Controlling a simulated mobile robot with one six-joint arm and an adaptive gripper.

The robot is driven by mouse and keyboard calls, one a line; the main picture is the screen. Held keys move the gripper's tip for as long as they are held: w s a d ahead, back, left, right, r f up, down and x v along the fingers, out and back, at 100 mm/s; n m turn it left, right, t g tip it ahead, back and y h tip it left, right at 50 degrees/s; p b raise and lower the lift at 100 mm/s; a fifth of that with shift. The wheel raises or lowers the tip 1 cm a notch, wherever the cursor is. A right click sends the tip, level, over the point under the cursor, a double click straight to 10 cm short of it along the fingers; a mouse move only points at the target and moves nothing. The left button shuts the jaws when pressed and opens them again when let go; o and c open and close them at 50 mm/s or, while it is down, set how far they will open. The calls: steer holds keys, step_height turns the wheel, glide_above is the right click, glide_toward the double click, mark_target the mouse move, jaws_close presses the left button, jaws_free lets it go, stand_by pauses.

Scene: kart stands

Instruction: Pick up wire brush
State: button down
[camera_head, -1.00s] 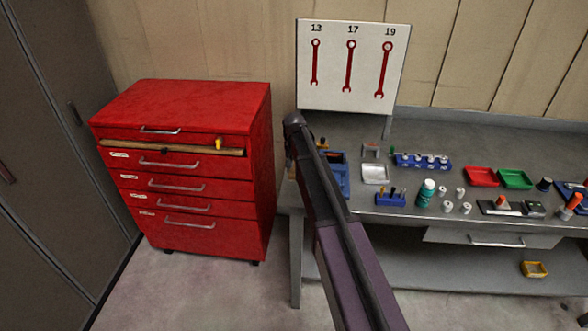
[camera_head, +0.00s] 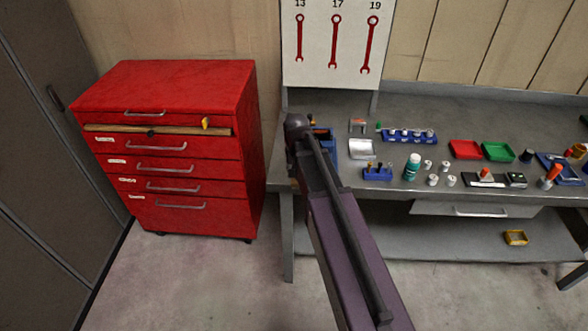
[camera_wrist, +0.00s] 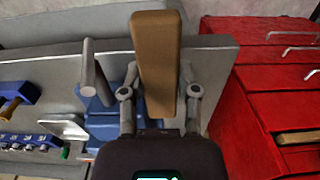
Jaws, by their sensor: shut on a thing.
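The wire brush (camera_wrist: 157,55) shows in the wrist view as a long brown wooden block, pointing away from my gripper. My gripper (camera_wrist: 160,82) is shut on it, with one grey finger on each side. The bristles are not visible from here. The brush appears in front of the bench's left end, but its height above the top is hard to judge. In the head view my own arm hides the gripper and the brush.
Trays and small parts fill the bench's middle and right.

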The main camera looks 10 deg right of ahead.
stand_by(0.5)
steer(key=c, duration=1)
jaws_free()
steer(key=shift+c, duration=0.2)
steer(key=c, duration=0.3)
steer(key=shift+a, duration=0.15)
